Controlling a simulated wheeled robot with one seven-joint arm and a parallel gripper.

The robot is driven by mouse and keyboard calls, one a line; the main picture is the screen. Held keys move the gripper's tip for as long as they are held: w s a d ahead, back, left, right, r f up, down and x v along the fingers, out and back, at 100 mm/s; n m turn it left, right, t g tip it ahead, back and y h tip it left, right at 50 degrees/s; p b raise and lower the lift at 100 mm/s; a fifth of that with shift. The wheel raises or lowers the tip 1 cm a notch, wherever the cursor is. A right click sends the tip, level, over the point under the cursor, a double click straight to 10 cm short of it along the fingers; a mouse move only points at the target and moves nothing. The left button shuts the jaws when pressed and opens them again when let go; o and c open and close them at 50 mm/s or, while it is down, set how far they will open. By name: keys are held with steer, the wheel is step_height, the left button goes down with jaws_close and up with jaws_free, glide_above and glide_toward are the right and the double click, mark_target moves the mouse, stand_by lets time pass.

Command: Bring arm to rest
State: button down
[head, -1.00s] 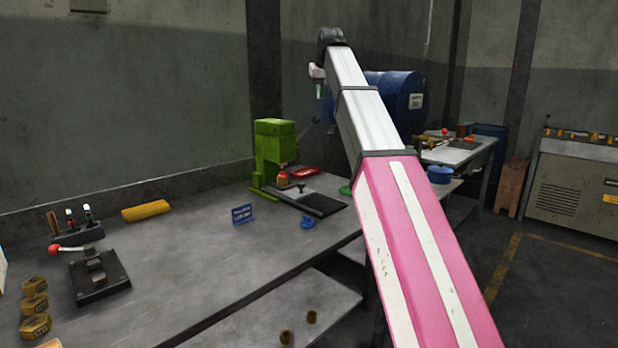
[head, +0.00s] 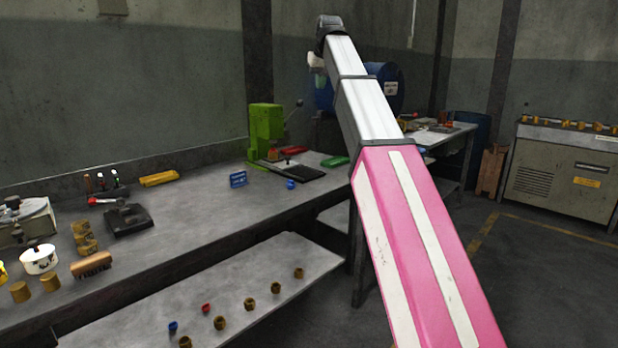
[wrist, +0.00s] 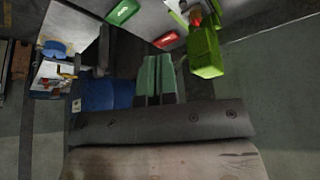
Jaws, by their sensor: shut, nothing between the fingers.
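My arm stretches up and away in the head view, its pink and white links crossing the middle of the picture. My gripper (wrist: 158,75) shows in the wrist view as two pale green fingers side by side, shut and empty. In the head view the gripper end is small beside the dark wrist, high above the far end of the bench, and its fingers are hard to make out. The fingers touch nothing that I can see.
The green press (head: 265,133) stands on the long bench (head: 215,215), with a red tray (wrist: 165,40) and a green tray (wrist: 122,12) near it. A blue drum (head: 388,80) stands behind my arm. A grey cabinet (head: 562,178) is at right, with open floor before it.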

steer(key=s+d+f+g, duration=0.1)
steer(key=s+d+f, duration=0.15)
steer(key=f, duration=1.05)
steer(key=s+d+f+m+h, duration=0.1)
steer(key=d+f, duration=0.2)
steer(key=f, duration=1)
steer(key=s+d+f+g, duration=0.1)
steer(key=s+d+f, duration=0.1)
steer(key=f, duration=1.1)
steer(key=s+d+f+m+g, duration=0.1)
steer(key=s+d+f, duration=0.3)
steer(key=s+f, duration=0.7)
steer(key=s+d+f+m+g, duration=0.1)
steer(key=s+d+f, duration=0.3)
steer(key=s+f, duration=0.7)
step_height(320, 180, down, 8)
steer(key=shift+s+r+g, duration=0.1)
steer(key=shift+s+g, duration=0.1)
steer(key=shift+g, duration=0.3)
